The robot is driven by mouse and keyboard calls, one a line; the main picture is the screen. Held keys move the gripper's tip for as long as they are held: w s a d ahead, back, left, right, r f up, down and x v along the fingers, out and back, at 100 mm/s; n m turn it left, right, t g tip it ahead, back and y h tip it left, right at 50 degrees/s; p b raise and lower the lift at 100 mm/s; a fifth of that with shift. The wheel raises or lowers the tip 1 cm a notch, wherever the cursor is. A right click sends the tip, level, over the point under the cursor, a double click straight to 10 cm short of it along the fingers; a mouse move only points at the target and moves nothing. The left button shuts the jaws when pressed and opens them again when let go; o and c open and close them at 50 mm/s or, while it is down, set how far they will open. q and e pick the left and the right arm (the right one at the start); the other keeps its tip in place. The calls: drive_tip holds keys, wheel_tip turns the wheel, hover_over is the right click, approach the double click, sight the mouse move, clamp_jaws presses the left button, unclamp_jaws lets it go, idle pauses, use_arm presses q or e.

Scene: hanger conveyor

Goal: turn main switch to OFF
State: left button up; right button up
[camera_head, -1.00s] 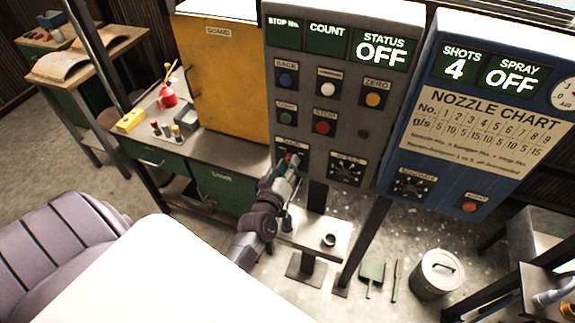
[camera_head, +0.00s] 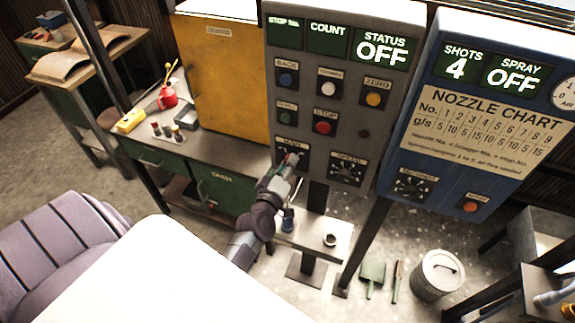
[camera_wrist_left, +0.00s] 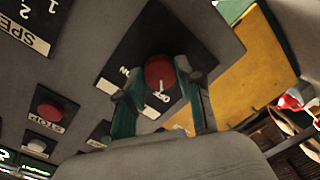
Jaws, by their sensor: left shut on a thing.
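The main switch is a red round knob (camera_wrist_left: 159,71) on a black plate of the grey control panel (camera_head: 318,108). In the left wrist view the plate bears an ON label and an OFF label, and a white line on the knob points toward the OFF label. My left gripper (camera_head: 289,160) is at the lower left of the panel and hides most of the switch in the head view. In the left wrist view its green-padded fingers stand on either side of the knob, shut on it. The status display (camera_head: 381,50) reads OFF. My right gripper is not in view.
The red stop button (camera_head: 323,128) and the speed dial (camera_head: 347,169) are close to the gripper. A blue panel (camera_head: 480,110) stands to the right and a yellow cabinet (camera_head: 228,85) to the left. A small stand with a cup (camera_head: 330,240) is below.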

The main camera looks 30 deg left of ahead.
use_arm(q)
drive_tip(key=shift+r, duration=0.1)
drive_tip(key=o, duration=1.2)
drive_tip(key=shift+w, duration=0.15)
drive_tip(key=shift+c, duration=0.2)
drive_tip(key=v, duration=1.2)
drive_tip(key=shift+d, duration=0.1)
